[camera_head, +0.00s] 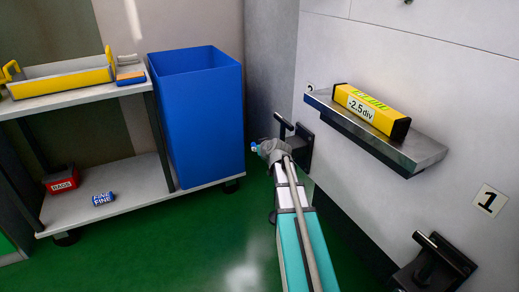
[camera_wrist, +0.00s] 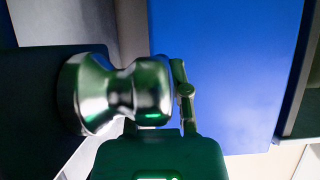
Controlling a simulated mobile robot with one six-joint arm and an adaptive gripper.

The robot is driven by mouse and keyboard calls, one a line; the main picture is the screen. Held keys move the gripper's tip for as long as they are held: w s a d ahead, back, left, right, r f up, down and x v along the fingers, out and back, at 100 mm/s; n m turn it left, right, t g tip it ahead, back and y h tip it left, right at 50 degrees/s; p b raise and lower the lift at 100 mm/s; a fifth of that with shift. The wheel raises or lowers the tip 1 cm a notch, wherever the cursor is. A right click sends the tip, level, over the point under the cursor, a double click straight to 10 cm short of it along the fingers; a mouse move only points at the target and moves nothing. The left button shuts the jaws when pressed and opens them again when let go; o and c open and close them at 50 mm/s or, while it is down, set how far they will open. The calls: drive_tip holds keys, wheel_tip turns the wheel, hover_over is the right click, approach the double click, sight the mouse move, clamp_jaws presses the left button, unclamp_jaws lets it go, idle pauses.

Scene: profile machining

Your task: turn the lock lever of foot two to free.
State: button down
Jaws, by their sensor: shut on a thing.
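Foot two (camera_head: 300,147) is a black bracket low on the grey machine wall, below a partly hidden number 2 plate (camera_head: 310,87). Its lock lever (camera_head: 284,121) is a dark bar with a light end, sticking out up and to the left. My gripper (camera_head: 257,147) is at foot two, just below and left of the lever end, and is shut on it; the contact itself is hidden. In the wrist view a shiny waisted metal piece (camera_wrist: 112,95) fills the middle, close to my gripper's finger (camera_wrist: 183,92). The lever's exact angle is unclear.
A metal ledge (camera_head: 430,153) carrying a yellow level (camera_head: 370,110) marked "-2.5div" juts out above right. Foot one (camera_head: 436,268) is at lower right. A blue bin (camera_head: 203,125) and a shelf cart (camera_head: 110,200) stand left. Green floor (camera_head: 170,250) lies open between.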

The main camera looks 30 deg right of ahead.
drive_tip(key=shift+s, duration=0.2)
drive_tip(key=c, duration=0.6)
unclamp_jaws()
drive_tip(key=shift+w, duration=0.1)
drive_tip(key=shift+r, duration=0.1)
